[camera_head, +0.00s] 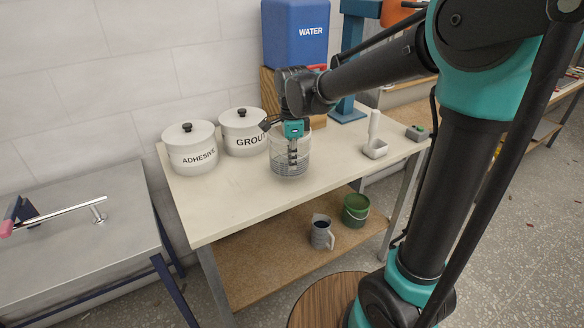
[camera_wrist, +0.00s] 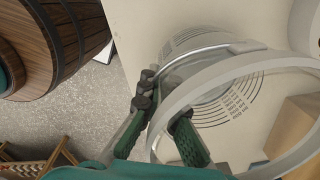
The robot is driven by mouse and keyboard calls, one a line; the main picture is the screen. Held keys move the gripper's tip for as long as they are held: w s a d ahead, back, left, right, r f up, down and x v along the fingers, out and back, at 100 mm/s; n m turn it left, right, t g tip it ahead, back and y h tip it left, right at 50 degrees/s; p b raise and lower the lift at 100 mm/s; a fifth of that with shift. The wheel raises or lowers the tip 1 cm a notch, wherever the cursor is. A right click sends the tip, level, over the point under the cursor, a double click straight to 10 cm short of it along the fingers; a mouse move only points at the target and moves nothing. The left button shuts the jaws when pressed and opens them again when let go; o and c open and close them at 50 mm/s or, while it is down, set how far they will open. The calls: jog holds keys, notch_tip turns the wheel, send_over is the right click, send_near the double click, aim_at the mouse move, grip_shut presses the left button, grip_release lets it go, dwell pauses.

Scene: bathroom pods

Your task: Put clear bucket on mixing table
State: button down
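The clear bucket (camera_head: 274,160) is at the cream mixing table (camera_head: 225,205), just right of the grout tub. It is see-through, upright, and has dark printed lines. I cannot tell whether its base touches the tabletop. In the wrist view, its pale rim (camera_wrist: 215,88) and marked wall fill the right side. My gripper (camera_head: 293,158) reaches down at the bucket. In the wrist view, my gripper (camera_wrist: 161,103) has one green-padded finger on each side of the bucket wall, closed near the rim. The contact itself is partly hidden.
White tubs marked adhesive (camera_head: 190,152) and grout (camera_head: 241,136) stand on the left. A blue water container (camera_head: 294,35) is behind. A jug (camera_head: 321,233) and green bucket (camera_head: 355,211) sit on the lower shelf. The front tabletop is clear.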

jog(key=shift+f, duration=1.2)
jog(key=shift+f, duration=0.15)
jog(key=c, duration=1.7)
grip_release()
notch_tip(320, 180, up, 12)
jog(key=shift+r, duration=0.2)
